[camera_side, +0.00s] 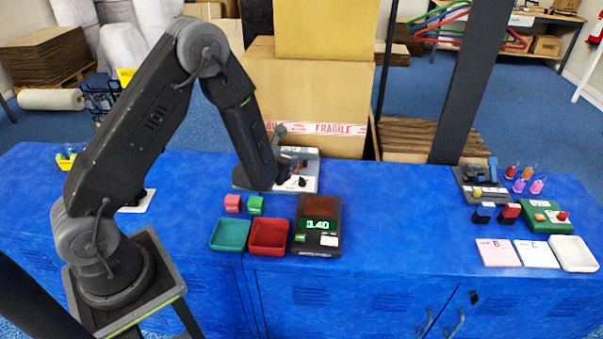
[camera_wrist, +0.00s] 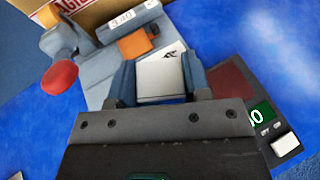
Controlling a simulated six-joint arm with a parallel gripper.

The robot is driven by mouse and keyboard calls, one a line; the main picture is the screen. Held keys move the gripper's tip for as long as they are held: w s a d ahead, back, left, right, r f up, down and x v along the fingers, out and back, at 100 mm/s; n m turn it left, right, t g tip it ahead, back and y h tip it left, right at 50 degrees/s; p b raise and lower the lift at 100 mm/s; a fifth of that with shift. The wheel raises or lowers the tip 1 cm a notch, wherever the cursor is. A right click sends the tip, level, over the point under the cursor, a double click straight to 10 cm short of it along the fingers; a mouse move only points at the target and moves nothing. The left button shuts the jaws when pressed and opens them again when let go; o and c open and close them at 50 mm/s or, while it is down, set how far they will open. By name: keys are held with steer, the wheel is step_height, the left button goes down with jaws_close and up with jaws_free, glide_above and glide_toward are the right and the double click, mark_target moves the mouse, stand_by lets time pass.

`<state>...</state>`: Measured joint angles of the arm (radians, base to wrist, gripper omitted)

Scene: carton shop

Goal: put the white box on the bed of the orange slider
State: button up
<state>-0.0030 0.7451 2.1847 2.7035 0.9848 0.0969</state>
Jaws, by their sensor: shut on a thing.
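In the wrist view my gripper (camera_wrist: 158,66) has its two blue-grey fingers on either side of the white box (camera_wrist: 160,76), shut on it. The box has a small black mark on its top face. Just beyond it is an orange block (camera_wrist: 135,44) on a grey device (camera_wrist: 97,68) with a red knob; I cannot tell which part is the slider's bed. In the side view my gripper (camera_side: 287,183) is low over the front of this grey device (camera_side: 308,163), and the arm hides part of it. I cannot tell whether the box touches the device.
A scale (camera_side: 317,243) reading 3.40 stands in front of the device. Left of it are a red tray (camera_side: 268,238), a teal tray (camera_side: 229,235) and red and green blocks. Large cartons (camera_side: 310,95) stand behind.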

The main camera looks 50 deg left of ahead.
steer(key=shift+s+a+r, duration=0.2)
steer(key=shift+a+r, duration=0.1)
steer(key=shift+r, duration=0.1)
steer(key=s+d+r+m+h, duration=0.1)
steer(key=d+r, duration=1)
steer(key=r, duration=0.2)
steer(key=w+a+f+n+g+y, duration=0.1)
steer(key=w+a+f+n+y, duration=0.1)
steer(key=w+a+f, duration=0.45)
steer(key=w+a+f+n+g+y, duration=0.1)
steer(key=a+f+n, duration=0.15)
steer(key=a, duration=0.65)
steer(key=w+a+f+n+g+y, duration=0.1)
steer(key=w+a+f+y, duration=0.1)
steer(key=w+a+f, duration=0.4)
steer(key=f, duration=0.1)
steer(key=s+a+f, duration=0.1)
steer(key=f, duration=0.2)
steer(key=shift+s+a, duration=0.25)
steer(key=shift+s, duration=0.05)
steer(key=shift+f, duration=2.05)
steer(key=shift+f, duration=0.25)
steer(key=shift+f, duration=0.4)
